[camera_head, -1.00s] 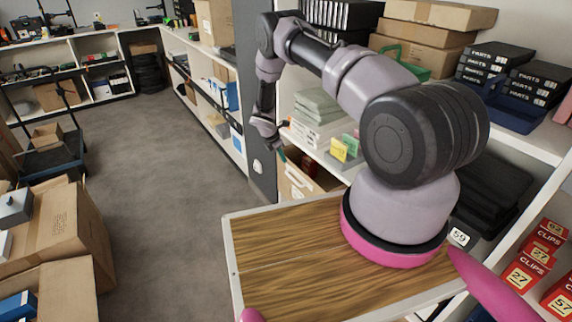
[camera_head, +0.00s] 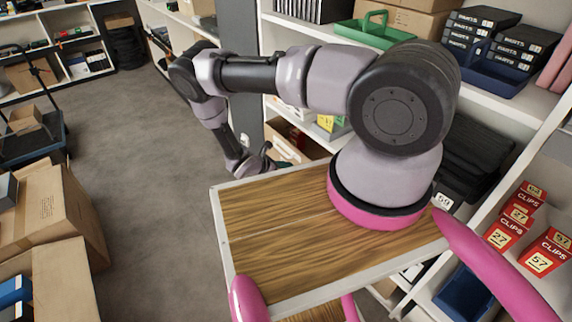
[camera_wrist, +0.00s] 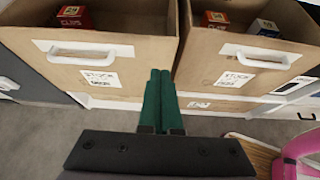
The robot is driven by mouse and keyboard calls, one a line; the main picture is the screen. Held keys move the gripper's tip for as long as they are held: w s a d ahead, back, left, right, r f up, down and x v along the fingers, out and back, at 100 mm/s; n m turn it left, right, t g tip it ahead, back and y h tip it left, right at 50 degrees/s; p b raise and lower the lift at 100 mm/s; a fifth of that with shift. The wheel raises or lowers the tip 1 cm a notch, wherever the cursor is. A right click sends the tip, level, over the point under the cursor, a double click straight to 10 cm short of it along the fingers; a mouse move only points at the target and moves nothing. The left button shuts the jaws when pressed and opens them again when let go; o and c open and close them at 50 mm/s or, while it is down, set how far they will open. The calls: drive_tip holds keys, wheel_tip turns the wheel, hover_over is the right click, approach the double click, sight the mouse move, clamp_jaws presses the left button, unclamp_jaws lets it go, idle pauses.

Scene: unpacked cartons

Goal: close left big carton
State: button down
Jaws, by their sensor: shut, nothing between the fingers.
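In the wrist view, two big brown cartons with white handles and STOCK labels stand side by side with their open tops showing. The left carton (camera_wrist: 98,57) has a red box (camera_wrist: 74,17) inside. The right carton (camera_wrist: 228,52) has a red box (camera_wrist: 214,19) and a blue-and-white box (camera_wrist: 263,28) inside. My gripper (camera_wrist: 160,72) has green fingers pressed together with nothing between them. The fingertips point at the narrow gap between the cartons; whether they touch either is unclear. In the head view, my gripper (camera_head: 279,164) is low, beside a carton (camera_head: 288,144) partly hidden by my arm.
Shelving on the right holds red CLIPS boxes (camera_head: 546,252), black PARTS boxes (camera_head: 487,28) and a green carrier (camera_head: 378,32). Brown cartons (camera_head: 52,212) stand on the floor at the left. A cart (camera_head: 32,140) stands behind them. The grey floor (camera_head: 150,190) between is clear.

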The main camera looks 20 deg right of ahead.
approach(304, 161)
drive_tip(key=s+d, duration=0.2)
drive_tip(key=s, duration=0.1)
drive_tip(key=shift+w+d+f, duration=0.1)
drive_tip(key=shift+w+d, duration=0.15)
drive_tip(key=shift+d, duration=0.45)
drive_tip(key=shift+w+d+f, duration=0.15)
drive_tip(key=shift+w+d, duration=0.1)
drive_tip(key=shift+d, duration=0.45)
drive_tip(key=shift+w+d+f, duration=0.1)
drive_tip(key=shift+w+d, duration=0.15)
drive_tip(key=shift+d, duration=0.45)
drive_tip(key=d, duration=0.2)
drive_tip(key=w+d, duration=0.1)
drive_tip(key=d, duration=0.1)
drive_tip(key=shift+w+d+r, duration=0.1)
drive_tip(key=shift+w+d, duration=0.1)
drive_tip(key=shift+d, duration=0.1)
